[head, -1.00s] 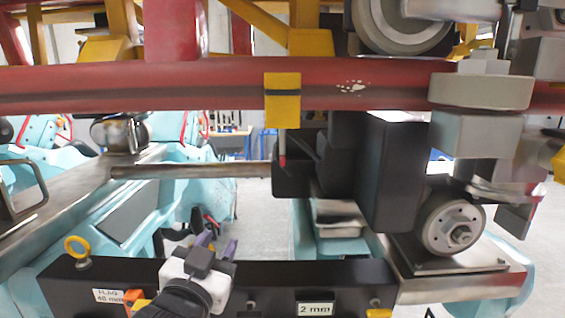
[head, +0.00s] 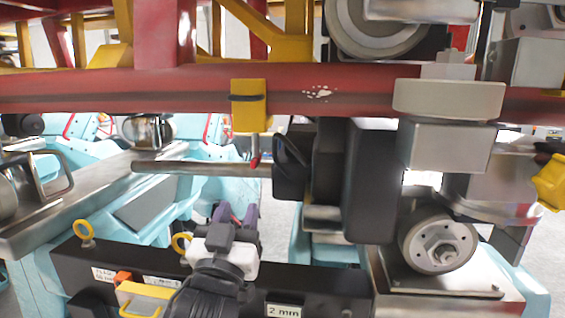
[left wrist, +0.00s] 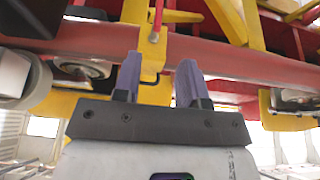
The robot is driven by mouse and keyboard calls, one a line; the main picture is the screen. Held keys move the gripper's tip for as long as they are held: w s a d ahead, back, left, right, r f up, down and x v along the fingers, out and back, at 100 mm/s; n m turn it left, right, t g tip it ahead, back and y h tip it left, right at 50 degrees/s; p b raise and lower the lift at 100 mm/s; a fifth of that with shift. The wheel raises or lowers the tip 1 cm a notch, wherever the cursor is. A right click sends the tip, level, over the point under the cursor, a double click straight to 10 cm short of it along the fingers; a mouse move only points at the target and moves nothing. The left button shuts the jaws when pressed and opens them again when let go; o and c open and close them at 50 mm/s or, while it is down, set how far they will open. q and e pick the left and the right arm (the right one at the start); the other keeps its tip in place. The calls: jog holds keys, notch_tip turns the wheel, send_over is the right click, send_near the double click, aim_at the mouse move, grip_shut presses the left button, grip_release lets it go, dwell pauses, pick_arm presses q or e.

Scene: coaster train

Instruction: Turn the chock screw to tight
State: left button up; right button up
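The yellow chock block (head: 248,105) sits on the red rail, with a thin screw (head: 255,144) hanging below it and ending in a red tip (head: 255,161). I take this to be the chock screw. My left gripper (head: 237,213) is below and slightly left of the red tip, apart from it, with its purple fingers pointing up. The left wrist view shows the two fingers (left wrist: 159,80) spread with nothing held between them. The yellow block (left wrist: 155,88) shows behind them, with a red-ended rod (left wrist: 155,28) above. My right gripper is not in view.
The red rail (head: 345,92) crosses above the gripper. A dark block (head: 368,180) and a grey wheel (head: 438,241) stand to the right. A horizontal metal bar (head: 200,168) lies behind. A black beam (head: 330,285) with labels and yellow rings runs below.

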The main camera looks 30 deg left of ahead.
aim_at(254, 167)
pick_arm(q)
jog(key=p+x, duration=0.4)
jog(key=x, duration=0.8)
jog(key=shift+p, duration=0.3)
jog(key=shift+p+x, duration=0.3)
jog(key=shift+x, duration=0.65)
jog(key=shift+w+f, duration=0.1)
jog(key=shift+f, duration=0.05)
jog(key=shift+d, duration=0.1)
grip_shut()
